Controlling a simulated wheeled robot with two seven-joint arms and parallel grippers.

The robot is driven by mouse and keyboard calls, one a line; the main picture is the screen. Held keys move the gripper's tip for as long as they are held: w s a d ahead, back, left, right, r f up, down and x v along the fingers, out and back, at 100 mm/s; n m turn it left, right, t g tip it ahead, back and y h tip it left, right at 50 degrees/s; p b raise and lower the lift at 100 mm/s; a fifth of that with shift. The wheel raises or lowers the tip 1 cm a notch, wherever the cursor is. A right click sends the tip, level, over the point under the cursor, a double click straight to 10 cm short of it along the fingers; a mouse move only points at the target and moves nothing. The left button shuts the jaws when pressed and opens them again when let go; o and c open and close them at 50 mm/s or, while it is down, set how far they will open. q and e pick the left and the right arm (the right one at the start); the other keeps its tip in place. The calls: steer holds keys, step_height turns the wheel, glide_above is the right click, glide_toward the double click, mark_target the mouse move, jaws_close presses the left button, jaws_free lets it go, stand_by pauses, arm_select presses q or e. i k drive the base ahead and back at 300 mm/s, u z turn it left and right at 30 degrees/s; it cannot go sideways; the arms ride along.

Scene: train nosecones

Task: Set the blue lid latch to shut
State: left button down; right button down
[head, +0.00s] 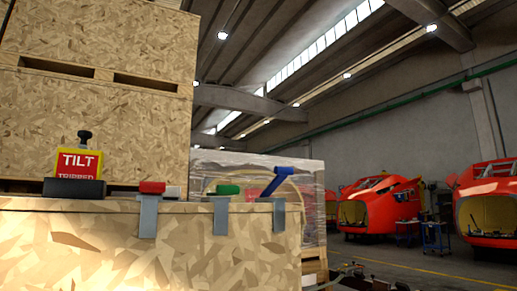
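The blue lid latch (276,181) is at the right end of a row of three latches on the top front edge of a large chipboard crate (90,240). Its blue lever is raised and slants up to the right above its grey bracket (279,214). The red latch (152,187) and the green latch (227,190) lie flat along the crate's top edge, each above its own grey bracket. Neither of my grippers can be made out in the head view.
A wrapped load (308,180) stands behind the blue latch. Red train nosecones (382,208) and a blue trolley (434,236) are farther right.

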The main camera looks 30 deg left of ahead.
mark_target(283, 172)
steer(key=z, duration=0.1)
steer(key=k, duration=0.25)
steer(key=u, duration=0.9)
